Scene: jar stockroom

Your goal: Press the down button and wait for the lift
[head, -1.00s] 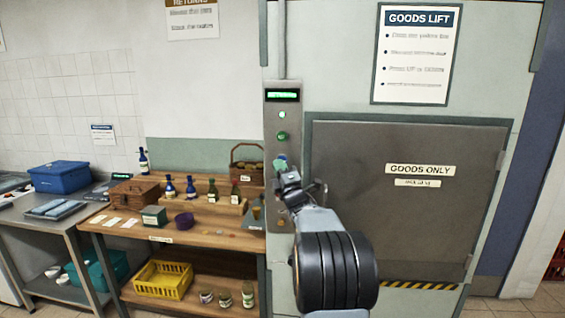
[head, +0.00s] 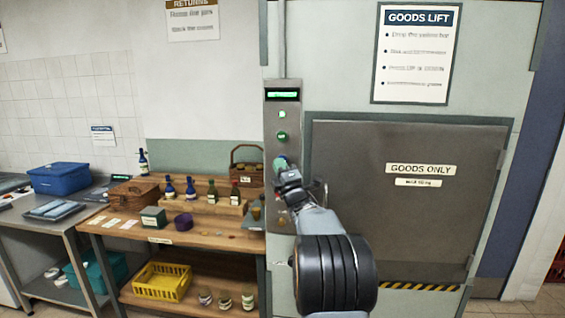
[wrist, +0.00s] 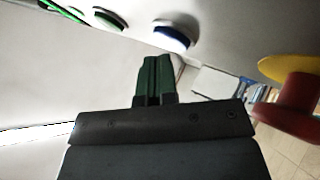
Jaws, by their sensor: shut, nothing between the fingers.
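The lift's control panel (head: 296,120) is a grey upright plate left of the shut grey goods lift door (head: 405,200). It has a lit green display (head: 282,95), a small lamp and a green button (head: 282,136). In the wrist view, the green button (wrist: 108,18) and a blue button (wrist: 172,36) with a pale ring are in view. My gripper (head: 281,164) is shut and empty, its green fingertips at the panel below the green button. In the wrist view, the fingertips (wrist: 155,60) are just beside the blue button; I cannot tell whether they touch it.
A red and yellow knob (wrist: 287,95) sticks out right of my fingers in the wrist view. A wooden bench (head: 205,240) with bottles and boxes stands left of the panel. A yellow crate (head: 162,281) sits on its lower shelf. A lift notice (head: 416,54) hangs above the door.

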